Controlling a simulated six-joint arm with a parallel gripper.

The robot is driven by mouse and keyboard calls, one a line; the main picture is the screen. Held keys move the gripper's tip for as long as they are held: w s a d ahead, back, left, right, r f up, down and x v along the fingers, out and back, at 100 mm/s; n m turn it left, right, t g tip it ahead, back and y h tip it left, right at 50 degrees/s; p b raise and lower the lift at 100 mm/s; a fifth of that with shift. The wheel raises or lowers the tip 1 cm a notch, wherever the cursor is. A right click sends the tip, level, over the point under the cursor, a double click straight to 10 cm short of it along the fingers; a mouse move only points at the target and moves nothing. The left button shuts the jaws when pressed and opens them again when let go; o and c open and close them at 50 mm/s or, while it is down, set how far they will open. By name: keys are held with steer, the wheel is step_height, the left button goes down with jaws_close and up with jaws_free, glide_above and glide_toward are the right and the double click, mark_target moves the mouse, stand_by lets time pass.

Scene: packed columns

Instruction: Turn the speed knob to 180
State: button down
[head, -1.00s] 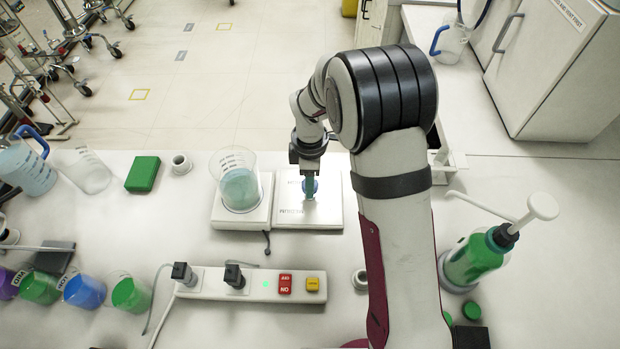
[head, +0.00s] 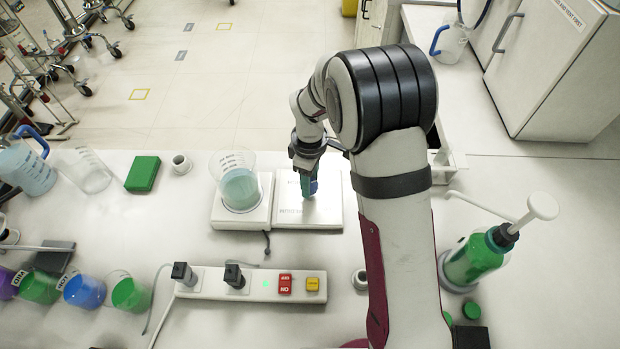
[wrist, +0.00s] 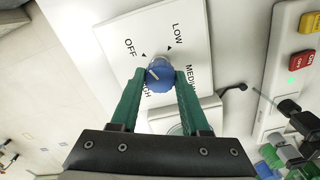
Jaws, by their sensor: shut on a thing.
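A blue knob (wrist: 160,77) with a white pointer line sits on a white square panel (wrist: 108,44). Labels around it read OFF, LOW, MEDIUM and HIGH, with small arrowheads. No number 180 is visible. The pointer line lies toward the upper left in the wrist view, near the OFF side; its exact setting is hard to tell. My gripper (wrist: 160,75) has green fingers, one on each side of the knob, shut on it. In the head view, my gripper (head: 309,186) stands over the panel (head: 325,213) and mostly hides the knob.
A beaker of teal liquid (head: 240,188) stands on the plate left of the panel. A power strip (head: 255,285) with plugs and red and yellow switches lies in front. A green pump bottle (head: 475,260) stands at right. Coloured beakers are at front left.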

steer(key=m, duration=1.5)
steer(key=shift+m, duration=0.3)
steer(key=m, duration=0.3)
steer(key=shift+m, duration=0.3)
steer(key=m, duration=0.8)
steer(key=shift+m, duration=2.2)
